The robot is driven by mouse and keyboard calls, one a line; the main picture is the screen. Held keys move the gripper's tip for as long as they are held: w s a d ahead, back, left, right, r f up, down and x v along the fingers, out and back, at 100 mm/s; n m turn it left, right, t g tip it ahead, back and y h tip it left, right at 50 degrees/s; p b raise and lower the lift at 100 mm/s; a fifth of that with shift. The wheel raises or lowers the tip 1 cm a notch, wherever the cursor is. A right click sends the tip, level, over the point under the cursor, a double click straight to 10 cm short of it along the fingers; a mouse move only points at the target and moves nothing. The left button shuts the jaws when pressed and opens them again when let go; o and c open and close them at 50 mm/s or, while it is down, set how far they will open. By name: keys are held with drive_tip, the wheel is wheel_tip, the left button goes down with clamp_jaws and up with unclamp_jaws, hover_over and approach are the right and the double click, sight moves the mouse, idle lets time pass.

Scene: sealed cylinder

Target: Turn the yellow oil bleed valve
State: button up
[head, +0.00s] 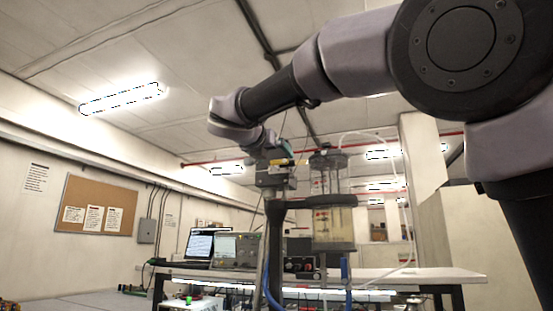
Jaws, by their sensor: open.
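A sealed clear cylinder (333,205) with dark end caps stands upright right of centre, partly filled with amber liquid, with small red marks inside. A small yellow piece (283,162) shows left of the cylinder's top, in line with my gripper. It may be the yellow oil bleed valve, but it is too small to tell. My arm reaches in from the upper right and bends down to my gripper (286,172), just left of the cylinder's upper part. My gripper is open. Its fingertips are hard to make out, and I cannot tell whether they touch anything.
A white-topped workbench (430,275) stands behind, holding a laptop (203,243), a grey instrument (237,250) and a dark box with knobs (301,264). A pale hose (402,185) loops right of the cylinder. Blue hoses (346,280) hang below. A corkboard (96,206) is on the left wall.

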drive_tip(key=shift+x, duration=1.35)
drive_tip(key=c, duration=1.4)
drive_tip(key=shift+o, duration=0.2)
drive_tip(key=shift+m, duration=0.4)
drive_tip(key=shift+s+d+r+m, duration=0.15)
drive_tip(key=shift+d+m, duration=0.25)
drive_tip(key=shift+m, duration=2.45)
drive_tip(key=shift+s+d+r+m, duration=0.15)
drive_tip(key=shift+d+m, duration=0.25)
drive_tip(key=shift+m, duration=2.5)
drive_tip(key=shift+s+d+r+m, duration=0.15)
drive_tip(key=shift+d+m, duration=0.3)
drive_tip(key=shift+m, duration=2.4)
drive_tip(key=shift+w, duration=0.1)
